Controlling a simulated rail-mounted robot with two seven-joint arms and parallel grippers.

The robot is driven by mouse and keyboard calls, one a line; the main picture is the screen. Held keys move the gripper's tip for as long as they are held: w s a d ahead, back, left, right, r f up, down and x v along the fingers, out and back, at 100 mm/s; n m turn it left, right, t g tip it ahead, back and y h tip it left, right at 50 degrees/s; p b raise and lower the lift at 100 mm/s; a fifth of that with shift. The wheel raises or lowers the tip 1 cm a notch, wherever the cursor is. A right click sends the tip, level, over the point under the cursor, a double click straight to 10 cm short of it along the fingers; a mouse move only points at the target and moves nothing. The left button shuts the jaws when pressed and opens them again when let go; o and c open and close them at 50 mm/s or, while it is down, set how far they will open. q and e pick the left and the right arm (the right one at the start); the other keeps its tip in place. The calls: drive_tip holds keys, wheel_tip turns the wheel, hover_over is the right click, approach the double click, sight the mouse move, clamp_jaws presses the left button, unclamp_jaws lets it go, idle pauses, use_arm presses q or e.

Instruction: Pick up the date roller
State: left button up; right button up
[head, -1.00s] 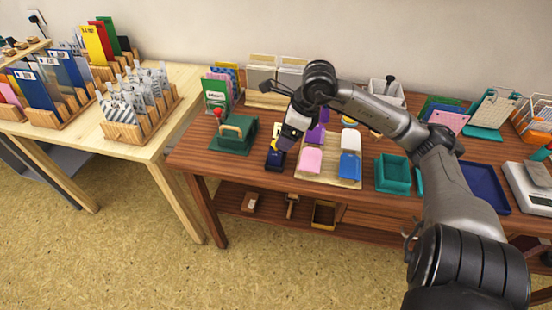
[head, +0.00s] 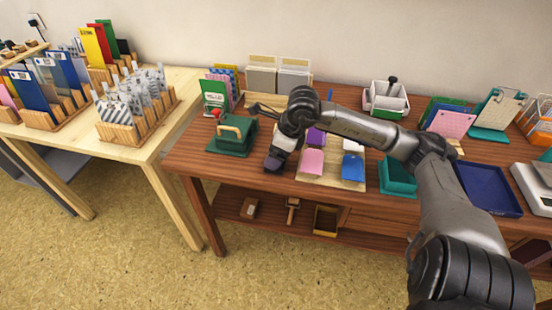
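My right arm reaches in from the right, and its gripper (head: 274,163) points down at the table top, just left of the wooden board with coloured pads. The gripper and wrist cover the spot where a small dark item with blue and yellow parts, likely the date roller, showed before. That item is now almost wholly hidden. I cannot tell whether the fingers are open or shut, or whether they touch it. My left gripper is not in view.
A green press with a wooden handle (head: 231,132) stands close left of my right gripper. The pad board (head: 309,179) is close on the right. Card racks stand behind, and a teal box (head: 397,178) and a blue tray (head: 488,188) lie further right.

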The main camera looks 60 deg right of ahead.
drive_tip(key=shift+c, duration=0.4)
drive_tip(key=shift+c, duration=0.7)
drive_tip(key=c, duration=1)
drive_tip(key=shift+o, duration=0.2)
drive_tip(key=shift+r, duration=0.2)
wheel_tip(320, 180, up, 4)
drive_tip(key=shift+f+p, duration=0.1)
drive_tip(key=shift+p, duration=1.1)
drive_tip(key=s+d+r+p, duration=0.3)
drive_tip(key=s+r, duration=0.4)
drive_tip(key=s, duration=0.3)
drive_tip(key=shift+s+d+p, duration=0.35)
drive_tip(key=shift+d, duration=0.55)
